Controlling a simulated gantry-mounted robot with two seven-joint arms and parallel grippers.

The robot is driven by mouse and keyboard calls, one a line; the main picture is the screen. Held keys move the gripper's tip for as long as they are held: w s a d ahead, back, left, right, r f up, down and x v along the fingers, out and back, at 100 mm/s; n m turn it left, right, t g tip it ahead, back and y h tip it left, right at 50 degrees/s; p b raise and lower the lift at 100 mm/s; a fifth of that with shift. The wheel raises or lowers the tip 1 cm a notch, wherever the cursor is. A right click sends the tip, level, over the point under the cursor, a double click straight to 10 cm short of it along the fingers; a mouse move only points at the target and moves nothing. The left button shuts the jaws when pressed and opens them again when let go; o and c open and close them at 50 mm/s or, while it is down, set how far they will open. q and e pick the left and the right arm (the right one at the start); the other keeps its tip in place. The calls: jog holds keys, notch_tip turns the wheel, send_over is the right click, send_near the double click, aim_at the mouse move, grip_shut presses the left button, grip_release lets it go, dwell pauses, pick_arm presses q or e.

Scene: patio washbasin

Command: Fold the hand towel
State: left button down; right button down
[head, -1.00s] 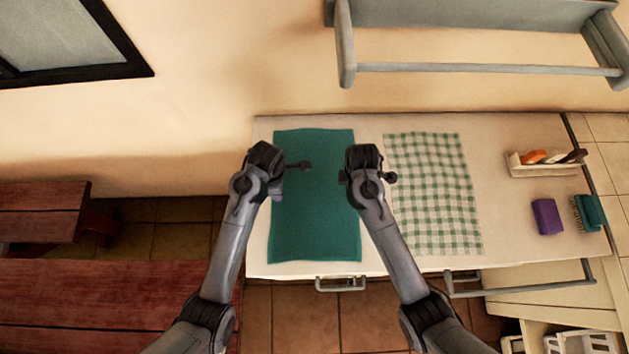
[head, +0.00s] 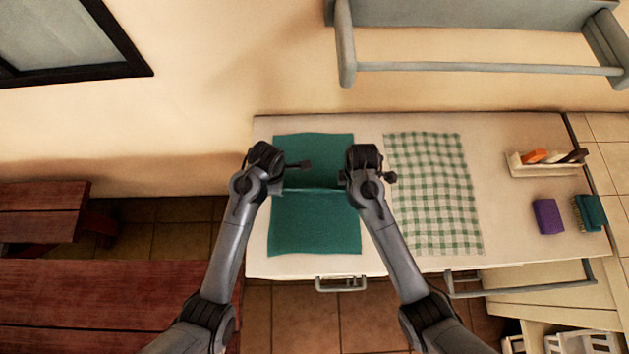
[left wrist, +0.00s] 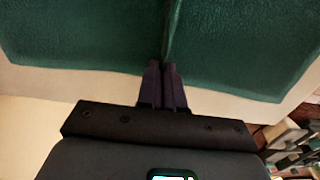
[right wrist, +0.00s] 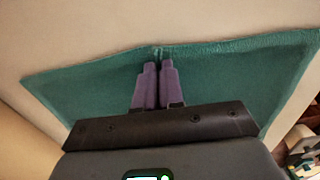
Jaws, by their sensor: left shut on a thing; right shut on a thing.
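The plain teal hand towel (head: 315,225) lies on the pale counter with a raised crease running across its middle between my two grippers. My left gripper (left wrist: 164,66) is shut on the teal towel at the crease's left end; the left wrist view shows the pinched ridge (left wrist: 171,30) running away from its fingertips. My right gripper (right wrist: 157,66) is shut on the towel at the crease's right end, with a small bunched fold at its fingertips. In the head view my wrists hide both fingertips and parts of the towel's side edges.
A green-and-white checked cloth (head: 432,200) lies flat just right of the teal towel. A tray of brushes (head: 547,168), a purple sponge (head: 547,216) and a teal scrubbing brush (head: 589,213) are at the counter's right. A rail (head: 480,68) hangs on the wall above.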

pick_arm(q)
jog(key=shift+r, duration=0.1)
dwell(0.4)
